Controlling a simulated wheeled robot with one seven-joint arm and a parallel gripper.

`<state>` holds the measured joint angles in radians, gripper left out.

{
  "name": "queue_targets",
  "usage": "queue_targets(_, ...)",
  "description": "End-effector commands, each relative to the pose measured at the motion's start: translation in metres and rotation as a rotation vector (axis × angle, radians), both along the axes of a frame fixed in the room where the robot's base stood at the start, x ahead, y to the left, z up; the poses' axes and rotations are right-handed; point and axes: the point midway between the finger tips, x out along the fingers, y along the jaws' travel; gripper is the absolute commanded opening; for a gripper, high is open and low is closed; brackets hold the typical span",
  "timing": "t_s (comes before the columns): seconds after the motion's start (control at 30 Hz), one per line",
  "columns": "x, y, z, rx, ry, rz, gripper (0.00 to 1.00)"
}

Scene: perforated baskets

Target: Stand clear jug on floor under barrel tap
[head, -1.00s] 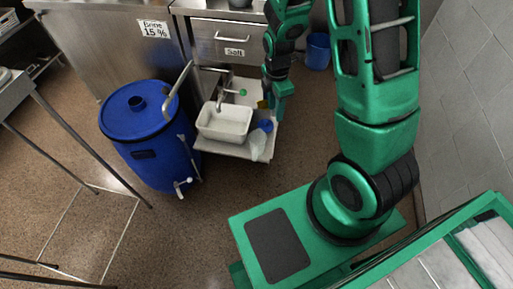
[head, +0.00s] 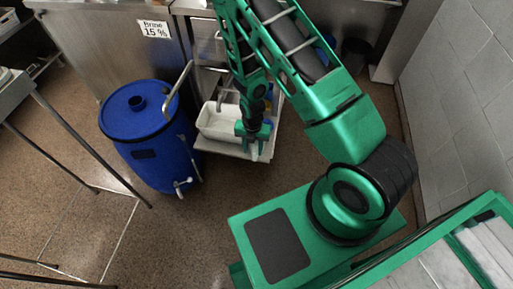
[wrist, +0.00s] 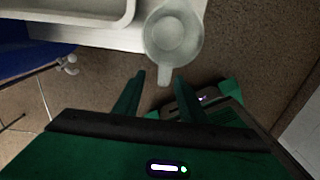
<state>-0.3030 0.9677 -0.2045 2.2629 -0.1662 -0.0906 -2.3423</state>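The clear jug (wrist: 172,35) stands upright in the wrist view at the edge of a pale low shelf, its handle pointing toward my gripper. In the head view the jug (head: 253,151) is mostly hidden behind my gripper (head: 253,138). In the wrist view my gripper (wrist: 159,76) is open, its fingers on either side of the jug's handle with gaps showing. Whether a finger touches it I cannot tell. The blue barrel (head: 150,130) stands on the floor to the left. Its tap (head: 183,186) is low on its front; the tap also shows in the wrist view (wrist: 68,65).
A white basin (head: 212,122) sits on the shelf beside the jug. A steel counter (head: 105,45) stands behind the barrel. A metal-legged table (head: 75,170) is at the left. The brown floor (head: 175,240) in front of the barrel is clear.

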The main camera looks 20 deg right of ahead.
Motion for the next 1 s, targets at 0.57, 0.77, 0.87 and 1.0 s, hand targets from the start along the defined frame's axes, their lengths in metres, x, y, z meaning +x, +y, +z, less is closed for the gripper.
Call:
queue_targets(0.57,-0.009,-0.002,-0.053,0.000,0.003,-0.002,0.38)
queue_targets(0.77,-0.008,-0.002,-0.065,0.001,0.001,-0.003,0.38)
queue_targets(0.87,-0.008,-0.002,-0.065,0.000,0.000,-0.003,0.38)
queue_targets(1.0,-0.008,-0.002,-0.065,0.000,0.000,-0.003,0.35)
